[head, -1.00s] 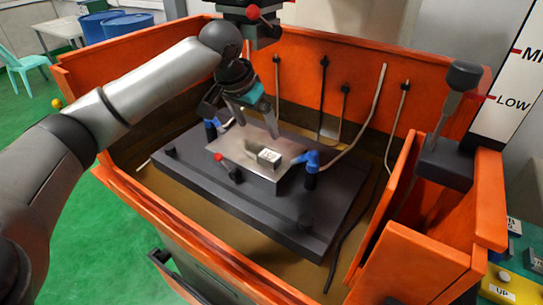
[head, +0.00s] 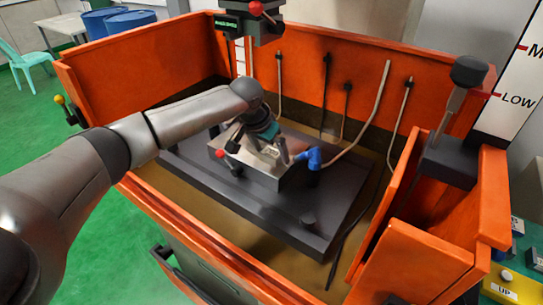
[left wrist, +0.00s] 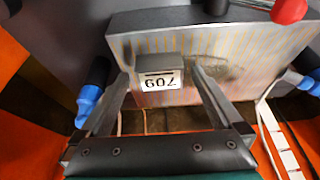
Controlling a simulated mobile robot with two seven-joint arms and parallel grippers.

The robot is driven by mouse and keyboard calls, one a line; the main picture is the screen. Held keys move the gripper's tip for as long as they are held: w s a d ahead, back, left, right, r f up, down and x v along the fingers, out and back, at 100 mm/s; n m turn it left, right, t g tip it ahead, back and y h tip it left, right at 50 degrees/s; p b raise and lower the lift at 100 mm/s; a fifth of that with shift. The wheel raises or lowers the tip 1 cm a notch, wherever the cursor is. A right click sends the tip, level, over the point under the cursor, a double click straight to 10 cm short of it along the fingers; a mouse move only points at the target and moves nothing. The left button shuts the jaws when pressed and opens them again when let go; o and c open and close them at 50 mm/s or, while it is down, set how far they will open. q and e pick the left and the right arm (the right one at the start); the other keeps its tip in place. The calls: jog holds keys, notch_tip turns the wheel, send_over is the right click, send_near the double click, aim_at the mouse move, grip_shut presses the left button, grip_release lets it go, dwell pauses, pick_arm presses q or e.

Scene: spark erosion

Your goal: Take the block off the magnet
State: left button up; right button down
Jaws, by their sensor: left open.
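The block (left wrist: 158,68) is small and grey with a white label bearing dark digits. It sits on the magnet (left wrist: 235,42), a flat metal slab with fine stripes on its top. In the head view the magnet (head: 262,178) lies on a dark base plate in the orange tank. My left gripper (head: 273,153) is over the magnet, pointing down, and largely covers the block there. In the left wrist view its open fingers (left wrist: 161,78) stand on either side of the block, with a small gap visible at each side. My right gripper is not in view.
A red-knobbed lever (head: 228,162) is on the magnet's near left side. A blue nozzle (head: 315,160) stands close to its right. The machine head (head: 250,22) hangs above the back.

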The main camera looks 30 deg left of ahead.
pick_arm(q)
jog(key=shift+c, duration=0.2)
grip_shut()
dwell(0.6)
jog(key=shift+r, duration=0.1)
